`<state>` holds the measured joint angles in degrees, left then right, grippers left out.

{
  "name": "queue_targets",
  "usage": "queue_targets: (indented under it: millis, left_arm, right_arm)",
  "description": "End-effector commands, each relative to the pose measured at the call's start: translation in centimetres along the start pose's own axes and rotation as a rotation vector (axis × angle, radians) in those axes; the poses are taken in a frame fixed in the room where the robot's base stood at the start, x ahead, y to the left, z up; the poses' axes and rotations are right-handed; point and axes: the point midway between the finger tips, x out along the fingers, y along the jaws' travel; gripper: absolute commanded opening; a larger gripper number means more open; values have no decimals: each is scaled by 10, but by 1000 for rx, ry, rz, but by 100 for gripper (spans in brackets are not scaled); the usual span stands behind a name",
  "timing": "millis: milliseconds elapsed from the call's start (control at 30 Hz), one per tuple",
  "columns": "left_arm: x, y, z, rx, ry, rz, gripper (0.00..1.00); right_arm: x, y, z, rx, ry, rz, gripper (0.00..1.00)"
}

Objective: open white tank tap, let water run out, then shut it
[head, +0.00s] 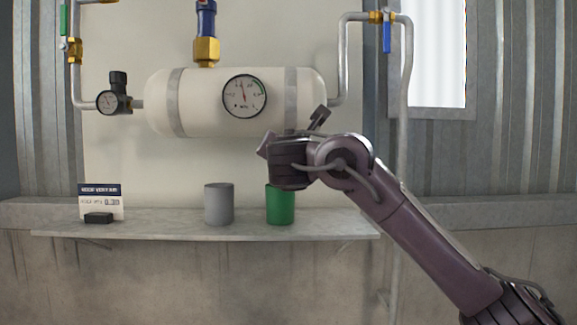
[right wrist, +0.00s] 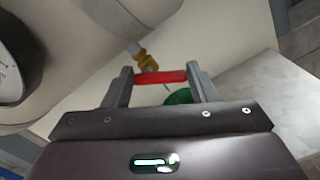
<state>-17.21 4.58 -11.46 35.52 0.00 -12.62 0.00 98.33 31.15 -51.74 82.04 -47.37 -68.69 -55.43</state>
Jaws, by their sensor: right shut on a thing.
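The white tank (head: 205,105) hangs on the wall with a round gauge (head: 244,96) on its front. In the right wrist view, a brass tap (right wrist: 143,57) sits under the tank, with a red handle (right wrist: 160,77). My right gripper (right wrist: 160,74) is shut on the red handle, which spans between its fingers. A thin pale-blue streak (right wrist: 166,86) shows below the tap, seemingly water, above the green cup (right wrist: 178,97). The green cup (head: 280,206) stands on the shelf. In the head view, my right arm hides the tap and handle. My left gripper is not in view.
A grey cup (head: 219,204) and a small sign (head: 101,199) stand on the shelf (head: 180,231) to the left. Pipes with a blue-handled valve (head: 387,36) run at right.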

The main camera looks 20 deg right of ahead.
Motion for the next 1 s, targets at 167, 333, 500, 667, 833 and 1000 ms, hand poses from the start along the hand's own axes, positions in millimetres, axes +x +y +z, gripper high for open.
queue_targets:
  millis: [167, 333, 500, 667, 833, 1000]
  left_arm:
    - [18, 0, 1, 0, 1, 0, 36]
    - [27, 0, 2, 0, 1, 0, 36]
    - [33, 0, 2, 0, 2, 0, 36]
    - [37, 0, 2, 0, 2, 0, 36]
    - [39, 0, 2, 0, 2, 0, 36]
    - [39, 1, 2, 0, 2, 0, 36]
  right_arm:
    - [0, -2, -8, 163, 3, 0, 30]
    - [0, -2, -9, 298, 3, -2, 30]
    - [1, -2, -10, 403, 2, -2, 30]
    - [0, -1, -10, 471, 1, -2, 30]
    - [0, 0, -10, 511, 1, -2, 30]
    - [0, 0, -9, 524, 1, -2, 30]
